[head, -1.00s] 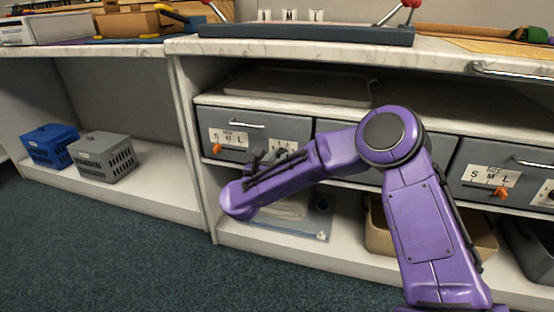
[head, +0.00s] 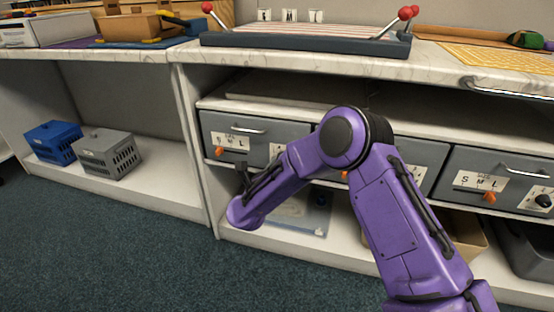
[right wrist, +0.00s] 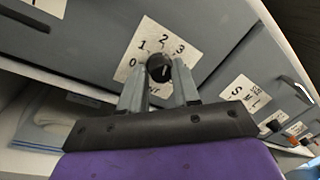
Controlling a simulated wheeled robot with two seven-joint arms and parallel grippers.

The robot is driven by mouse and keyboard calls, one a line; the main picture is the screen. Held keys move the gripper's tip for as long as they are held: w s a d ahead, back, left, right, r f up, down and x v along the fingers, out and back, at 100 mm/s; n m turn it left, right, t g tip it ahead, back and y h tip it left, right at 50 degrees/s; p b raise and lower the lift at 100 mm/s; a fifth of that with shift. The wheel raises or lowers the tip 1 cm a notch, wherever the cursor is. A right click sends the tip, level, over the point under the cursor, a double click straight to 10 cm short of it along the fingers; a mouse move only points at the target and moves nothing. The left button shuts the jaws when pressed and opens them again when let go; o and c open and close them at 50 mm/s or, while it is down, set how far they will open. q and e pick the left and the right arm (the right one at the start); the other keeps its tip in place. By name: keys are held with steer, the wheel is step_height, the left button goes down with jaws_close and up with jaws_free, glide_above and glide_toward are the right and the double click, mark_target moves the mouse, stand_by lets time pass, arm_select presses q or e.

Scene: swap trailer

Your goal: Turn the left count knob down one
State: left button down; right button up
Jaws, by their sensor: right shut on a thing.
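The left count knob (right wrist: 158,66) is a black round knob on a white plate (right wrist: 187,45) marked 0, 1, 2, 3 in the right wrist view. My right gripper (right wrist: 160,78) is shut on it, one finger on each side. The fingers cover part of the plate's lower lettering, and I cannot tell exactly which number the knob points to. In the head view the grey left drawer (head: 262,131) shows its S M L plate (head: 231,142); my right arm hides the knob and most of the count plate. My left gripper is out of view.

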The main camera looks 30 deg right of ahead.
steer(key=shift+s+n+p, duration=0.1)
steer(key=shift+n+p, duration=0.2)
steer(key=shift+n, duration=0.4)
steer(key=shift+d+f, duration=0.1)
steer(key=o, duration=1)
steer(key=shift+o, duration=0.2)
steer(key=p+v, duration=0.2)
steer(key=v, duration=0.8)
steer(key=shift+s+a, duration=0.2)
